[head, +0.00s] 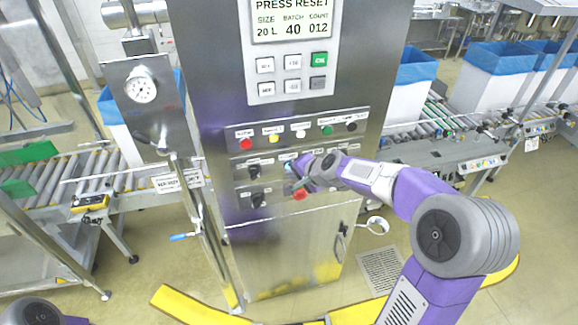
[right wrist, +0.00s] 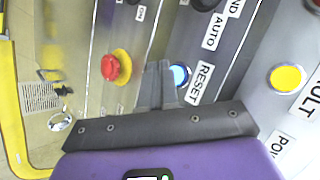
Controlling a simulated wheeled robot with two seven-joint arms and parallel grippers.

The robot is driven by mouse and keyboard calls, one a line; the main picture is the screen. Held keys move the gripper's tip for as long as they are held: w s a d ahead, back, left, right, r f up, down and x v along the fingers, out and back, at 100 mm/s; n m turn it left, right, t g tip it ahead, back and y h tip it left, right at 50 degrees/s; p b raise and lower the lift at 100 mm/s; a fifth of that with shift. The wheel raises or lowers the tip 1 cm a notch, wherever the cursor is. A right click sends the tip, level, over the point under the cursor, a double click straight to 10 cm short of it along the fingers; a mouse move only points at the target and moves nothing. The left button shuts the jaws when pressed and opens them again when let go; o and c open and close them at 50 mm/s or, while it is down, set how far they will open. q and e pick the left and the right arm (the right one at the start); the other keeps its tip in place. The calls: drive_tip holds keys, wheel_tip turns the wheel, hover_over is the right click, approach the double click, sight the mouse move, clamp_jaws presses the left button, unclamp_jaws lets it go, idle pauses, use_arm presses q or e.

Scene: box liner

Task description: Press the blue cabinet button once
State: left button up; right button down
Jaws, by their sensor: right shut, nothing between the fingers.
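The blue cabinet button (right wrist: 181,75) glows light blue beside a RESET label on the steel panel in the right wrist view. In the head view it shows only as a small blue patch (head: 288,166) just by my gripper's tip. My right gripper (head: 294,173) is shut and empty, reaching the cabinet's lower control row from the right. In the right wrist view its fingertips (right wrist: 157,70) lie right beside the blue button, partly overlapping its edge. I cannot tell whether they touch it or the panel. My left gripper is out of view.
A red emergency knob (right wrist: 113,67) on a yellow collar sits close to the fingers. Black selector knobs (head: 254,171) and a row of coloured lamps (head: 273,138) are nearby. The display (head: 292,20) above reads PRESS RESET, count 012. A yellow floor rail (head: 200,308) runs in front.

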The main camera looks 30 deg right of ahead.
drive_tip(key=shift+w, duration=0.15)
drive_tip(key=shift+w+d, duration=0.15)
drive_tip(key=shift+w, duration=0.15)
drive_tip(key=shift+w, duration=0.35)
idle(0.7)
drive_tip(key=shift+s, duration=0.8)
drive_tip(key=s+b, duration=0.1)
drive_tip(key=s, duration=0.1)
drive_tip(key=s+a, duration=0.1)
drive_tip(key=s, duration=0.1)
drive_tip(key=shift+s+a+b, duration=0.2)
drive_tip(key=shift+s+b, duration=0.15)
drive_tip(key=shift+s, duration=0.05)
